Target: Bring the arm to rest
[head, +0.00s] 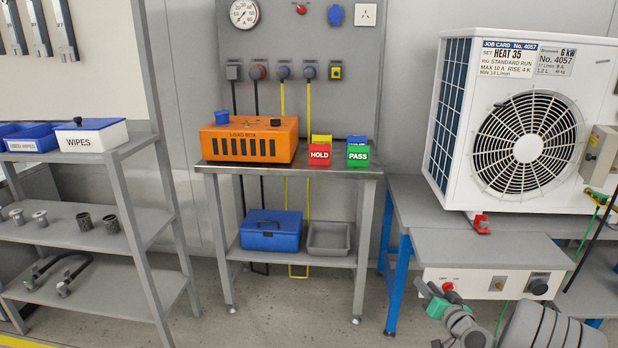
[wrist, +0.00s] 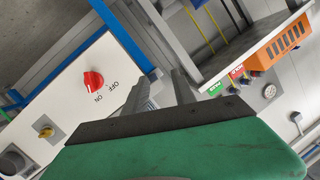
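My gripper (head: 428,288) is at the lower right of the head view, in front of the control panel (head: 470,284) under the heat pump bench. Its green body and dark bar fill the bottom of the wrist view. The two grey fingers (wrist: 160,88) stand apart with nothing visible between them. The red rotary switch (wrist: 93,79) on the panel, marked OFF and ON, lies to the left of the fingers in the wrist view, with a gap in the picture. My arm is folded low, partly cut off by the frame's bottom edge.
The heat pump (head: 510,120) stands on the right bench. The middle table (head: 340,169) bears an orange load box (head: 250,141), a red HOLD box (head: 320,155) and a green PASS box (head: 358,155). A grey shelf rack (head: 130,150) is at left. Floor between the benches is clear.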

